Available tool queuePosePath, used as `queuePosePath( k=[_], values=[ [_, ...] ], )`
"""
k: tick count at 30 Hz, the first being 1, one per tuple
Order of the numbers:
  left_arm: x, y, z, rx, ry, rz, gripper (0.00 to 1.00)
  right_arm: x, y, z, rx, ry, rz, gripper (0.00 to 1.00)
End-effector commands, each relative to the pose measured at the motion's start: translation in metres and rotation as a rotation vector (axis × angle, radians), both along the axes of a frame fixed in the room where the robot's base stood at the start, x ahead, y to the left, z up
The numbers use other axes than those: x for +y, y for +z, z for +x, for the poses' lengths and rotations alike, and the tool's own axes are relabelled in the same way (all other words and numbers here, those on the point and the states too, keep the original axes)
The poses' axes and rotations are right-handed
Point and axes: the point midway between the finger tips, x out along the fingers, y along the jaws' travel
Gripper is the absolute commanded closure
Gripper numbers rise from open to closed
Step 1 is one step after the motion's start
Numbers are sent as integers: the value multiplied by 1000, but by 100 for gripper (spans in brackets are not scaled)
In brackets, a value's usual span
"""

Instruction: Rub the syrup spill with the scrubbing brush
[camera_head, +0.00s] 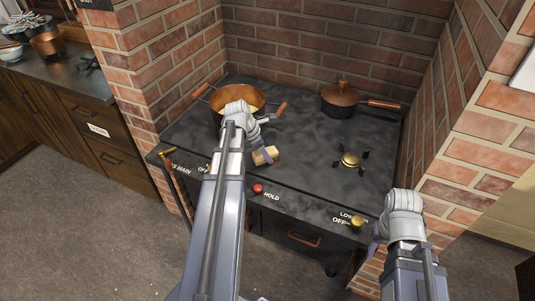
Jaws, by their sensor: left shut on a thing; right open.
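My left gripper (262,149) reaches over the middle of the dark stove top (300,165). It is shut on a small tan, block-like thing, which looks like the scrubbing brush (272,153). The brush is low over the stove top, in front of the copper pan; I cannot tell whether it touches the surface. The syrup spill cannot be made out on the dark, mottled top; my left arm hides part of that area. My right gripper (376,240) is open, at the front right corner of the stove, largely hidden by its own wrist.
A wide copper pan (223,93) with wooden handles stands at the back left, partly behind my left wrist. A lidded pot (340,101) stands at the back right. A brass burner (350,160) is on the right. Brick walls (310,45) enclose the stove. Knobs line its front edge.

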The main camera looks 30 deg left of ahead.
Motion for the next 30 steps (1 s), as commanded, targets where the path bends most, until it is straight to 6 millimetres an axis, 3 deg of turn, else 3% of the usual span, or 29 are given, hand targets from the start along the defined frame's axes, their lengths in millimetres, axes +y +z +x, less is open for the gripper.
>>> queuePosePath(
  k=[12, 30],
  values=[
    [33, 1, -5, 3, 4, 4, 90, 0, 1, 0, 0, 0, 0, 50],
    [32, 0, 4, 1, 1, 3, 90, 0, 0, 0, 0, 0, 0, 50]
  ],
)
